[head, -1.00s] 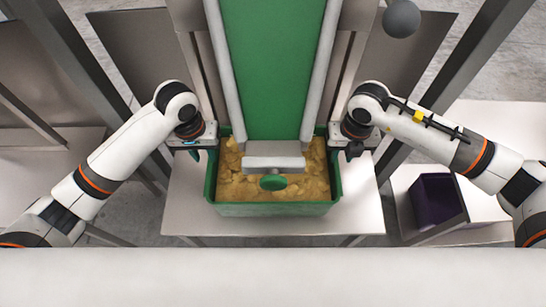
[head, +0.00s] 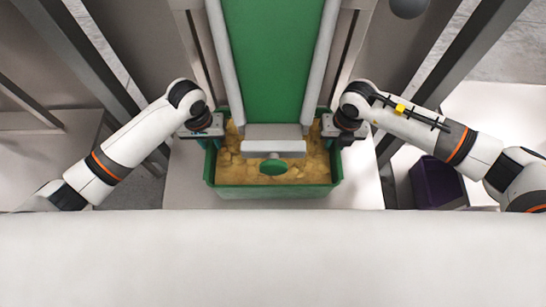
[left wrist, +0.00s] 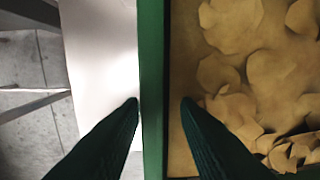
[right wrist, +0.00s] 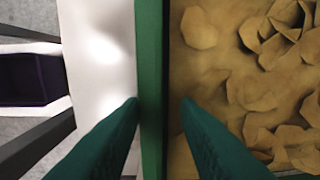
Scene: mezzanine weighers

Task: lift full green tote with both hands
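The green tote (head: 274,191) stands on a pale table below the end of a green chute and is filled with yellowish chip-like pieces (head: 310,165). My left gripper (head: 212,140) is at the tote's left wall and my right gripper (head: 334,140) is at its right wall. In the left wrist view the fingers (left wrist: 160,100) are apart, one on each side of the tote wall (left wrist: 152,60). In the right wrist view the fingers (right wrist: 160,100) likewise straddle the opposite wall (right wrist: 149,60). Both grippers look open; whether any finger touches the wall is unclear.
The green chute (head: 274,65) with pale side rails and a grey end bar (head: 273,140) with a green knob (head: 273,167) hangs over the tote's middle. Grey posts stand at both sides. A dark purple bin (head: 436,184) is at right. Bare table (head: 362,185) flanks the tote.

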